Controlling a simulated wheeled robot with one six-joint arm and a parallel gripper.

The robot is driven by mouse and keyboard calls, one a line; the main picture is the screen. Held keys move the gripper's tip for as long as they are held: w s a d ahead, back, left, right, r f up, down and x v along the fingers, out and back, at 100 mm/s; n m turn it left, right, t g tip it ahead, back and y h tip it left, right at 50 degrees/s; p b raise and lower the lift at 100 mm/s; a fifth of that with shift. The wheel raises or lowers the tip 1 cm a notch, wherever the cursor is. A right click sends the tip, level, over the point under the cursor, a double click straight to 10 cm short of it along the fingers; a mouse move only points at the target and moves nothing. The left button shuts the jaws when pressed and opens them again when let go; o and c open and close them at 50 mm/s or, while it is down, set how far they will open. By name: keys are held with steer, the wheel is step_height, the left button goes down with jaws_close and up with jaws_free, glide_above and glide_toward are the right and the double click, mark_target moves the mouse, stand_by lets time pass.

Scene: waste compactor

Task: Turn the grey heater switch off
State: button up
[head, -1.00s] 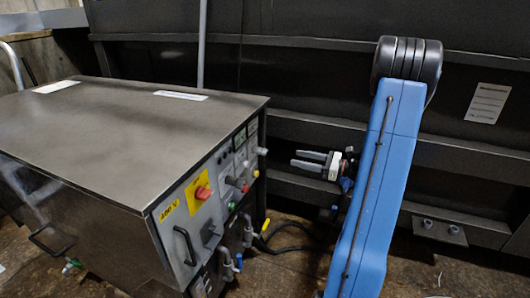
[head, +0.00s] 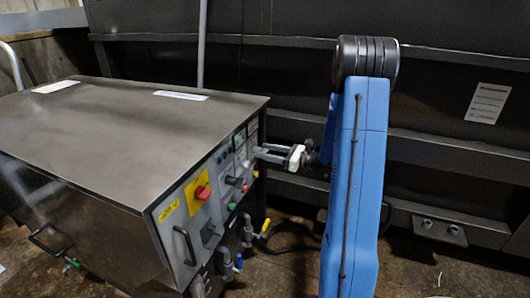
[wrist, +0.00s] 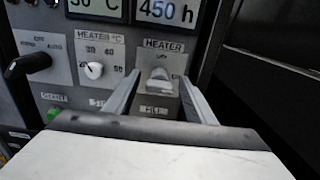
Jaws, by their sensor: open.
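The grey heater switch (wrist: 159,82) shows in the wrist view under a label reading HEATER. It has a pale rounded tip and a darker grey body. My gripper (wrist: 162,84) is open and empty, with one finger on each side of the switch. I cannot tell whether either finger touches it. In the head view my gripper (head: 267,154) points left at the upper right end of the control panel. The switch cannot be made out in the head view. Its exact on or off setting is not readable.
A white heater temperature dial (wrist: 94,70) and a black selector knob (wrist: 37,62) sit left of the switch. The metal cabinet (head: 130,120) carries a red rotary switch (head: 202,192) on yellow. A dark wall stands behind; hoses and valves hang below the panel.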

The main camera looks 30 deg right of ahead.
steer(key=shift+w+a, duration=0.25)
steer(key=shift+w, duration=0.05)
steer(key=c, duration=1)
steer(key=shift+c, duration=0.2)
